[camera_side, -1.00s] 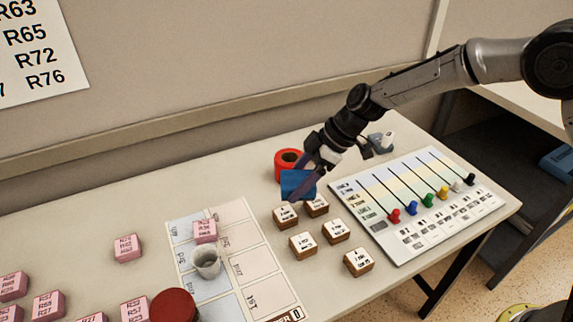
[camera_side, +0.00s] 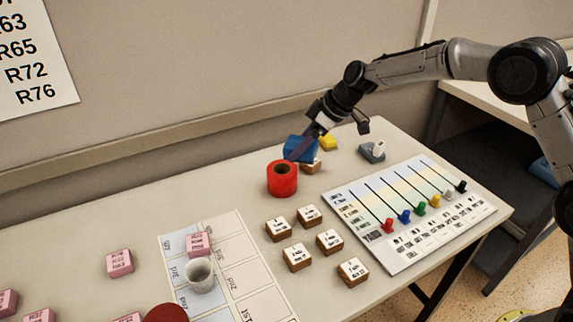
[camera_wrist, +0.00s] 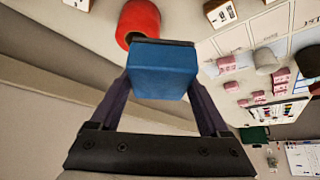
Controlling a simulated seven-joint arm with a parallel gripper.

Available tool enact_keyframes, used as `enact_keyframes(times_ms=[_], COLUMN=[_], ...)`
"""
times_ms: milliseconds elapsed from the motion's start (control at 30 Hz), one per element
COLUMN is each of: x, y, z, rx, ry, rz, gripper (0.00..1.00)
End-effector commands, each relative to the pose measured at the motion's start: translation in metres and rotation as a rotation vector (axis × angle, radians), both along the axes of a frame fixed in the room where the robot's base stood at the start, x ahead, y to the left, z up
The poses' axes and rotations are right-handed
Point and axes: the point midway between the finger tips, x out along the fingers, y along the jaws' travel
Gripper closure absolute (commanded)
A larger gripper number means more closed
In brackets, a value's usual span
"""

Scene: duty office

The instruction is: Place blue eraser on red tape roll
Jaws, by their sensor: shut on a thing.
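The blue eraser (camera_side: 299,149) is held between the fingers of my gripper (camera_side: 305,146), above the table and just behind the red tape roll. My gripper is shut on it. In the wrist view the blue eraser (camera_wrist: 163,70) sits between both fingertips (camera_wrist: 160,84), its far end near the roll. The red tape roll (camera_side: 282,182) stands on the table with its hole facing up; the eraser overlaps its back edge in the side view. The roll also shows in the wrist view (camera_wrist: 138,18). I cannot tell whether the two touch.
A yellow item (camera_side: 328,143) and a wooden block (camera_side: 311,167) are behind the roll. Several white-topped wooden blocks (camera_side: 309,215) stand in front of it. A board with coloured pegs (camera_side: 415,215) lies right, a grey stapler-like item (camera_side: 372,151) behind it. A grey cup (camera_side: 199,275) is left.

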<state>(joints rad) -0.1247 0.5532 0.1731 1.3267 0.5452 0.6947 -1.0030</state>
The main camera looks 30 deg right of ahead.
Motion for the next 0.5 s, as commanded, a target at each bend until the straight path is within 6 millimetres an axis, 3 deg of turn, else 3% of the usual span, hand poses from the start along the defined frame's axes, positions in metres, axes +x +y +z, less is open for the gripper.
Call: enact_keyframes(times_ms=[200,500], x=[0.031,0.045], y=[0.008,0.012], z=[-0.039,-0.056], rx=[-0.001,0.000], ry=[0.002,0.000], rz=[0.002,0.002], gripper=[0.78,0.78])
